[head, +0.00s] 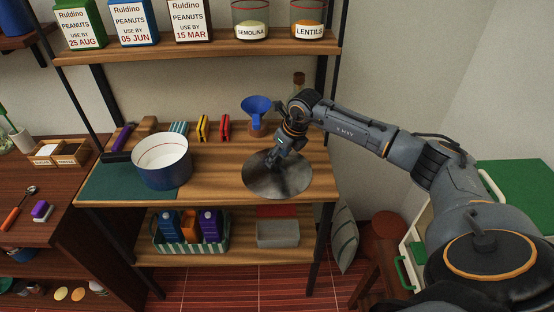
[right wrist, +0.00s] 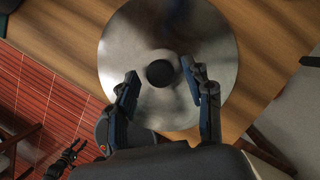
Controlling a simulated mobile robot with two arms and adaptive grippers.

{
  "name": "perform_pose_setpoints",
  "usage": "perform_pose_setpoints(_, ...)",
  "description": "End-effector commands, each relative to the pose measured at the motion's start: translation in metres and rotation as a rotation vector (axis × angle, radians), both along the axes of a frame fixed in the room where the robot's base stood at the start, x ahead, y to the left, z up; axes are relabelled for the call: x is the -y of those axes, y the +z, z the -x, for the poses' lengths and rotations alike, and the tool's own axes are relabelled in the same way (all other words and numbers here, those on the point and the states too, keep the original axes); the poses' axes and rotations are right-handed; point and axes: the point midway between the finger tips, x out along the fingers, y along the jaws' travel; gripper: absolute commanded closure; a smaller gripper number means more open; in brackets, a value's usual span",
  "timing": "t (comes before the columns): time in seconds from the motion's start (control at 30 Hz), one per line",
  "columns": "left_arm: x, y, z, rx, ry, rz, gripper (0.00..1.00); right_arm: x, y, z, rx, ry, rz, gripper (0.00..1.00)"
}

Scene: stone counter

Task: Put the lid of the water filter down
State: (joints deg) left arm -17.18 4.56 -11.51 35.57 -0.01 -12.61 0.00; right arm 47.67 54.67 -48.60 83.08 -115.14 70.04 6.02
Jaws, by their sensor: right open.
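The lid is a round, shiny metal disc (head: 292,184) with a black knob. It lies flat on the wooden shelf top, close to the front edge. In the right wrist view the lid (right wrist: 125,45) fills the upper middle, with its knob (right wrist: 160,73) at the centre. My right gripper (head: 275,160) is directly over the lid. Its fingers (right wrist: 160,80) are apart, one on each side of the knob, with visible gaps. I cannot tell which thing is the water filter. My left gripper does not show in the head view.
A white-and-blue pan (head: 161,172) stands on a green mat (head: 110,187) to the left. A blue funnel (head: 257,104), sponges and clips stand behind. Jars and peanut packs line the upper shelf (head: 200,48). Bare wood (head: 222,186) lies between pan and lid.

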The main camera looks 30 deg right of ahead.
Motion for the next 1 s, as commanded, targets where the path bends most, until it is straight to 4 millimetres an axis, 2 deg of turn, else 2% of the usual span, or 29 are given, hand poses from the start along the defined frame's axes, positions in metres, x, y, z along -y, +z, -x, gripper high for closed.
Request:
perform_pose_setpoints(0.2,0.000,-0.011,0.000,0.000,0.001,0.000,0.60,0.005,0.045,0.017,0.005,0.002,0.002,0.49)
perform_pose_setpoints(0.43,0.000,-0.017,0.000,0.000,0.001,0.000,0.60,0.008,0.081,0.031,0.002,0.001,0.001,0.49)
perform_pose_setpoints(0.63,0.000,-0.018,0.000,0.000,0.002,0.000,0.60,0.010,0.093,0.036,0.000,0.001,0.001,0.49)
perform_pose_setpoints(1.0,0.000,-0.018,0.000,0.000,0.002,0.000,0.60,0.009,0.093,0.036,-0.001,0.001,0.001,0.49)
